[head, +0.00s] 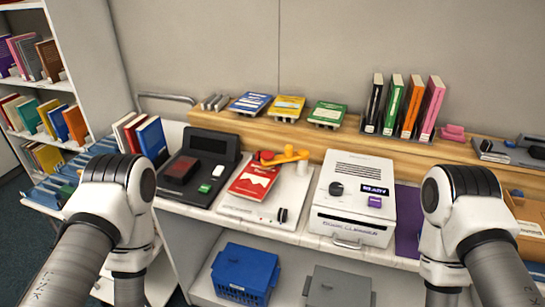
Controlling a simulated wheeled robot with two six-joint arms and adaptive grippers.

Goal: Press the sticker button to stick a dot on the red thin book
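A red thin book (253,182) lies flat on a white plate-like device (240,211), its cover up. A yellow-orange arm (285,155) with a red end reaches over the book's far edge. A black knob or button (283,215) is on the device's front right. I cannot tell for sure which control is the sticker button. No dot can be made out on the cover. My left and right arms come in at the lower corners and bend down; both grippers are outside the picture.
Left of the book is a black machine (217,143) with a red pad and a green button (204,188). Right is a white book cleaner (352,200) reading READY. Books stand on the wooden shelf (330,137). A blue basket (245,273) sits below.

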